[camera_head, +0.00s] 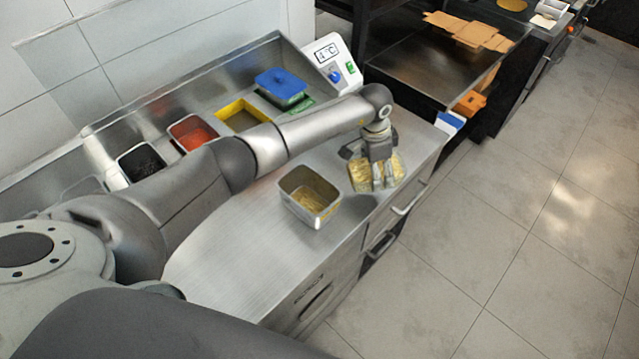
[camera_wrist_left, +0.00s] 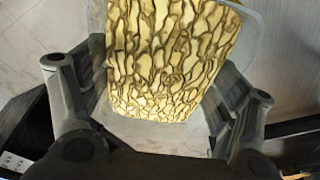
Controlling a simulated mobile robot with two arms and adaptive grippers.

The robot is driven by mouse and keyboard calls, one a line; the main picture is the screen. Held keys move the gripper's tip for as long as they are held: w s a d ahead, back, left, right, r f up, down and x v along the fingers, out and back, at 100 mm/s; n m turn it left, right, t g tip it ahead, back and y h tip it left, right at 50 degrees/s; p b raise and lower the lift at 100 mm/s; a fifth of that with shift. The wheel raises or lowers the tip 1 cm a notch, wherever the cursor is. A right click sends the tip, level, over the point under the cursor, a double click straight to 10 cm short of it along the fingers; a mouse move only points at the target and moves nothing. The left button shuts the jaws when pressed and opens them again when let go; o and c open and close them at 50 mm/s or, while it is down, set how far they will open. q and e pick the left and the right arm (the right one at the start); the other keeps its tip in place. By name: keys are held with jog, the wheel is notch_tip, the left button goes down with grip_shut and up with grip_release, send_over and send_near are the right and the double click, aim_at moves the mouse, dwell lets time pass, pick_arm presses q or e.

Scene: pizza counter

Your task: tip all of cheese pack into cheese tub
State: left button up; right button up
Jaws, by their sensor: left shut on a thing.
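The cheese pack (camera_head: 394,171), a clear pack filled with yellow shreds, is in my left gripper (camera_head: 384,184) above the right end of the steel counter. In the left wrist view the cheese pack (camera_wrist_left: 170,55) fills the space between the two fingers of the left gripper (camera_wrist_left: 155,125), which is shut on it. The cheese tub (camera_head: 311,213), an open steel tub with some yellow content low inside, stands on the counter left of the pack. The pack and tub are apart. My right gripper is not in view.
Along the counter's back are a black-filled tub (camera_head: 141,163), a red-filled tub (camera_head: 192,132), a yellow-rimmed tub (camera_head: 243,117) and a blue-lidded green tub (camera_head: 281,84). A white display unit (camera_head: 331,62) stands behind. The counter (camera_head: 235,255) is clear at front left.

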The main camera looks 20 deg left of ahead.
aim_at(369, 172)
pick_arm(q)
jog(key=shift+w+a+f+n, duration=0.25)
jog(key=shift+w+a+n, duration=0.1)
jog(key=shift+w+n, duration=0.15)
jog(key=shift+w+a+f+n, duration=0.2)
jog(key=shift+a+f+n, duration=0.3)
jog(key=shift+a+f, duration=0.15)
jog(key=shift+r, duration=0.15)
jog(key=shift+s+a+r+t+h, duration=0.25)
jog(key=shift+s+a+r+t, duration=0.1)
jog(key=shift+r, duration=0.25)
jog(key=shift+s+a+r+t+h, duration=0.25)
jog(key=shift+a+r, duration=0.05)
jog(key=shift+r, duration=0.25)
jog(key=shift+t+h, duration=0.7)
jog(key=shift+t, duration=0.1)
jog(key=shift+w+v, duration=0.2)
jog(key=shift+v, duration=2.15)
jog(key=shift+s+a+r+t+h, duration=0.55)
jog(key=shift+s+a+t+h, duration=0.25)
jog(key=shift+t+h, duration=0.25)
jog(key=shift+s+a+r+t+h, duration=0.6)
jog(key=shift+s+t+h, duration=0.35)
jog(key=shift+t, duration=0.1)
jog(key=shift+f, duration=0.1)
